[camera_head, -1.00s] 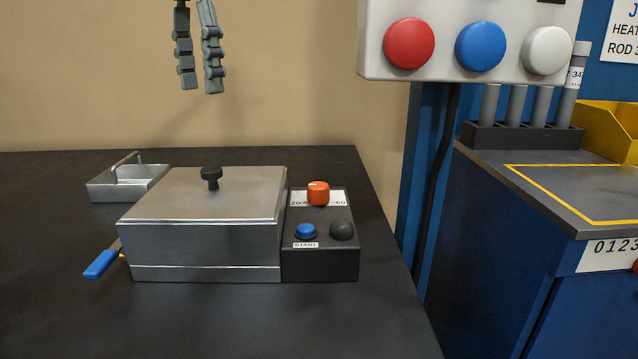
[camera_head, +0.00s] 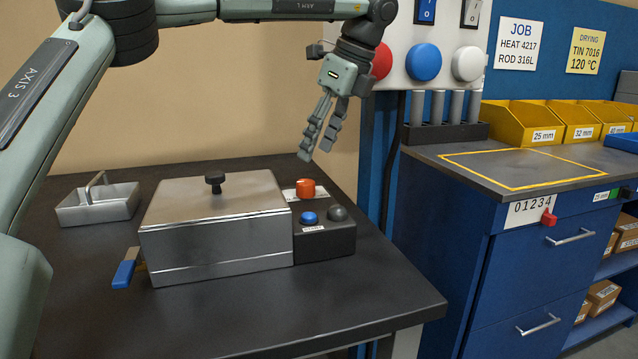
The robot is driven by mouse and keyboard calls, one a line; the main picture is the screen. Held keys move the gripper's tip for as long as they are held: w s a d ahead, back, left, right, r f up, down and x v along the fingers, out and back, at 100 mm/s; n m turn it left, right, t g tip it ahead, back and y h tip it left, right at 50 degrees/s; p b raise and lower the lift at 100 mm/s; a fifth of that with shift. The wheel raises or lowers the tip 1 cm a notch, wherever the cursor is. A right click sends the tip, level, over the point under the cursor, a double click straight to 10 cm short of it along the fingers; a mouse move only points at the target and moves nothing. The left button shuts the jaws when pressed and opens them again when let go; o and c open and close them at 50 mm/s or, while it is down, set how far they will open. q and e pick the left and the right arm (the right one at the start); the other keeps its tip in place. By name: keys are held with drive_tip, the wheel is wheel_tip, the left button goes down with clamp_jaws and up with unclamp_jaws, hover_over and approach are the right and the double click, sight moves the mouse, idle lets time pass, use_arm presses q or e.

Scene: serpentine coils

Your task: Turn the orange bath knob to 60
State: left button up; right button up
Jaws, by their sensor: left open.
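The orange bath knob (camera_head: 306,189) sits on top of the dark control box (camera_head: 326,243), at the right side of the metal bath (camera_head: 216,232). The white scale behind it is partly hidden and its marks cannot be read now. My right gripper is not in view.
The bath has a lid with a black knob (camera_head: 215,181). A small metal tray (camera_head: 98,205) and a blue-handled item (camera_head: 125,270) lie to its left. A panel with large red, blue and white buttons (camera_head: 423,62) is close behind my left gripper.

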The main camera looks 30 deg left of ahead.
sight(307, 182)
use_arm(q)
drive_tip(key=x, duration=0.2)
drive_tip(key=b+x, duration=0.1)
drive_tip(key=shift+w+d+f, duration=0.2)
drive_tip(key=shift+f, duration=0.05)
drive_tip(key=x, duration=0.3)
drive_tip(key=shift+a+f, duration=0.15)
drive_tip(key=shift+f, duration=0.05)
drive_tip(key=shift+a+f, duration=0.2)
drive_tip(key=shift+f, duration=0.35)
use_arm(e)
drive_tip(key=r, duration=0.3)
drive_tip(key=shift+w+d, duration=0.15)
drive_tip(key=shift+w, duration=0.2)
use_arm(q)
drive_tip(key=c, duration=1.2)
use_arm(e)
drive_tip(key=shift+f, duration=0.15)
